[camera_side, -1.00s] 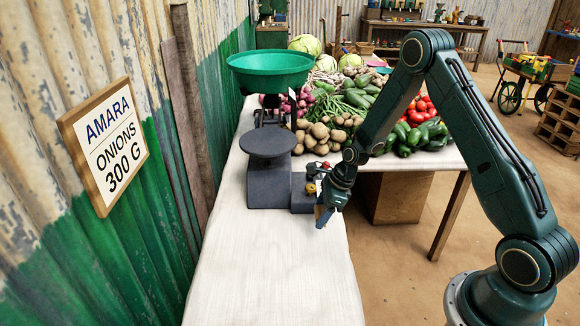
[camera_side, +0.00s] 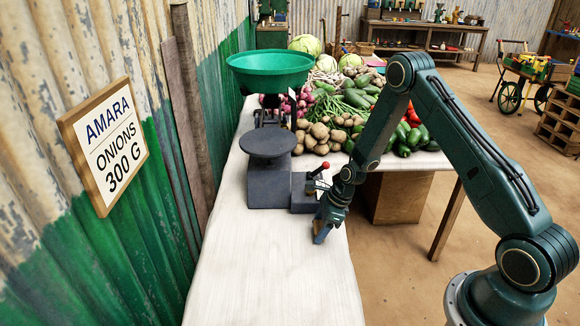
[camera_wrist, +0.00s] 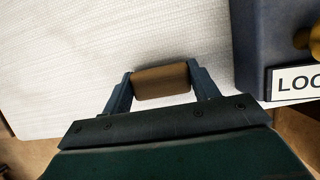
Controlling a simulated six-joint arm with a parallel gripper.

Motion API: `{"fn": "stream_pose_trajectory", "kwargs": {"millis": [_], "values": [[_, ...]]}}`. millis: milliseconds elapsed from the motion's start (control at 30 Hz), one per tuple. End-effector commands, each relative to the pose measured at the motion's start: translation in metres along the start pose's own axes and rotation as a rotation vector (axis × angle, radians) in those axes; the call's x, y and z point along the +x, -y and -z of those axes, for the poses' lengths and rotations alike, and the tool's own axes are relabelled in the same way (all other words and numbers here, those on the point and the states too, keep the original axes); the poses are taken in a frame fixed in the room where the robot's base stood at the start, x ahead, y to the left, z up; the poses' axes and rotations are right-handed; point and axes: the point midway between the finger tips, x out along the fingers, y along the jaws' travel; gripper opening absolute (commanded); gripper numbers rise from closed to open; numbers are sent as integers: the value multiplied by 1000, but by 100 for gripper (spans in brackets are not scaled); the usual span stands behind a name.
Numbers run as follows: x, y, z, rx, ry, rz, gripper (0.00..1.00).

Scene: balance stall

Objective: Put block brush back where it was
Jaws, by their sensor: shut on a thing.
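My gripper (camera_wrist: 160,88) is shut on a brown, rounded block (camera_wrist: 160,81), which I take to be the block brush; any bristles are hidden. In the side view my gripper (camera_side: 322,232) is low over the white counter (camera_side: 265,275), in front of the scale's dark side box. The brush is not clear in that view. I cannot tell whether it touches the counter.
The scale (camera_side: 268,180) has a round plate and a green pan (camera_side: 270,66). Vegetables (camera_side: 325,135) lie behind. The near counter is clear.

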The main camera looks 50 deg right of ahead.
Motion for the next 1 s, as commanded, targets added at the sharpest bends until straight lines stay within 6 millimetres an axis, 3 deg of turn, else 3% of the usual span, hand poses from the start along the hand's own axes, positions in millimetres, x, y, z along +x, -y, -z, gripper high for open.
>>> {"fn": "stream_pose_trajectory", "kwargs": {"millis": [400,433,533,1000], "values": [[4,0,1,0,0,0,41],[3,0,1,0,0,0,64],[3,0,1,0,0,0,81],[-1,0,0,0,1,1,81]]}}
